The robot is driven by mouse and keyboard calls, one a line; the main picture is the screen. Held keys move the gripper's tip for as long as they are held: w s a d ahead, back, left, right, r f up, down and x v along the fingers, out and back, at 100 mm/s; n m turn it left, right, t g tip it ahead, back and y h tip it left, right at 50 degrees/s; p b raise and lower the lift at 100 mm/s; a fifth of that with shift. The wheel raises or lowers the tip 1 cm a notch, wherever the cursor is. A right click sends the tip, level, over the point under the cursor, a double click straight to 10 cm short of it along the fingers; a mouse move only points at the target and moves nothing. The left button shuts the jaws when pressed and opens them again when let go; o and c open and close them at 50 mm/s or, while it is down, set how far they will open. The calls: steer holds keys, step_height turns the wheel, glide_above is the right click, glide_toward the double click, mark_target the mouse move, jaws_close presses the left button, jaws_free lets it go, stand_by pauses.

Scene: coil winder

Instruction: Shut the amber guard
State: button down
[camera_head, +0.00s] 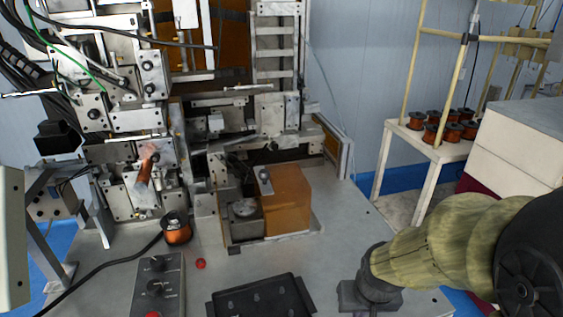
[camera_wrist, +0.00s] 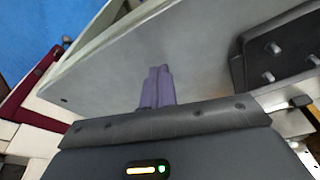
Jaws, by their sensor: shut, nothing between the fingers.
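The amber guard (camera_head: 287,200) is a see-through orange box on the machine's bed in the head view, with a metal bracket (camera_head: 265,181) on its left edge. It stands right of and behind a grey metal block with a round top (camera_head: 244,213), which is uncovered. My gripper (camera_head: 362,296) is at the lower right over the table, to the right of and nearer than the guard, and apart from it. Its fingertips are hard to make out there. In the wrist view its purple-grey fingers (camera_wrist: 158,75) are together and empty above the grey tabletop. The guard is not in the wrist view.
A black tray (camera_head: 260,299) lies at the front of the table and shows in the wrist view (camera_wrist: 282,48). A control box (camera_head: 158,285), a red button (camera_head: 200,264) and a copper spool (camera_head: 177,229) are to the left. Bare tabletop lies between my gripper and the guard.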

steer(key=w+a+r+n+y+p, duration=0.1)
steer(key=w+a+r+y+p, duration=0.3)
steer(key=w+r+p, duration=0.7)
steer(key=w+a+r+n+y+p, duration=0.1)
steer(key=w+a+r+p, duration=0.5)
steer(key=w+r, duration=0.9)
steer(key=p, duration=0.4)
glide_toward(279, 186)
steer(key=w, duration=0.1)
steer(key=w+f, duration=0.1)
steer(key=shift+w+a+f+t, duration=0.1)
steer(key=shift+w+a+t, duration=0.2)
steer(key=shift+w+t, duration=0.1)
steer(key=a, duration=0.1)
steer(key=a+p, duration=0.1)
steer(key=a+f, duration=0.1)
steer(key=shift+s+a, duration=0.1)
steer(key=shift+s, duration=0.15)
steer(key=shift+a+f, duration=0.15)
steer(key=shift+a, duration=0.05)
steer(key=shift+f, duration=0.1)
